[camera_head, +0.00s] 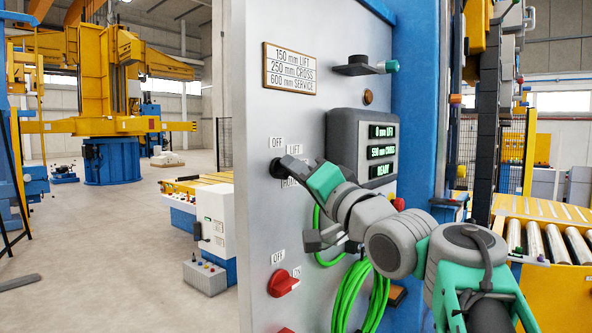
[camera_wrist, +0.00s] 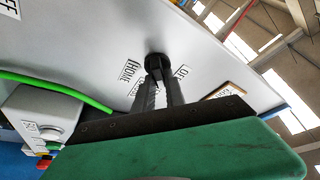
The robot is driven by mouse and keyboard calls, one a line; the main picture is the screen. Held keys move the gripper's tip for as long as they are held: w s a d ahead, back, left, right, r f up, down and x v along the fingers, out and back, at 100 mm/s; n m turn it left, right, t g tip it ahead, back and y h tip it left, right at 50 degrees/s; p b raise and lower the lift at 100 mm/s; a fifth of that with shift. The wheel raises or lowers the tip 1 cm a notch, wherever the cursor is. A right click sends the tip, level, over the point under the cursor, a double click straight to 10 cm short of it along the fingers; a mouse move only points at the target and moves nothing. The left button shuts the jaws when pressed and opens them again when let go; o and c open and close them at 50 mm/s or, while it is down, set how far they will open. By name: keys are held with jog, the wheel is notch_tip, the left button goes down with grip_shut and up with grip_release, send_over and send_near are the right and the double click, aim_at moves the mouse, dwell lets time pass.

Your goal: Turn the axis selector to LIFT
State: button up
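The axis selector (camera_head: 277,168) is a black rotary knob on the grey control cabinet's face, with labels around it including OFF and LIFT (camera_head: 292,149). In the wrist view the knob (camera_wrist: 154,61) sits at the top centre between two white labels. My gripper (camera_head: 287,169) is at the knob, coming from the right. In the wrist view its two dark fingers (camera_wrist: 158,78) reach the knob and appear closed on its grip from both sides. The fingers hide part of the knob, so I cannot tell which label it points at.
A display box (camera_head: 362,150) reads 0 mm LIFT, 590 mm CROSS and READY. A plate (camera_head: 291,69) lists heights above. A lever with a green end (camera_head: 366,66) sticks out above. A red switch (camera_head: 284,282) and a green cable coil (camera_head: 358,292) are below.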

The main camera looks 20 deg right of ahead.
jog(key=o, duration=0.4)
jog(key=shift+c, duration=0.2)
jog(key=b+v, duration=0.2)
jog(key=v, duration=0.6)
jog(key=shift+b, duration=0.4)
jog(key=shift+a, duration=0.1)
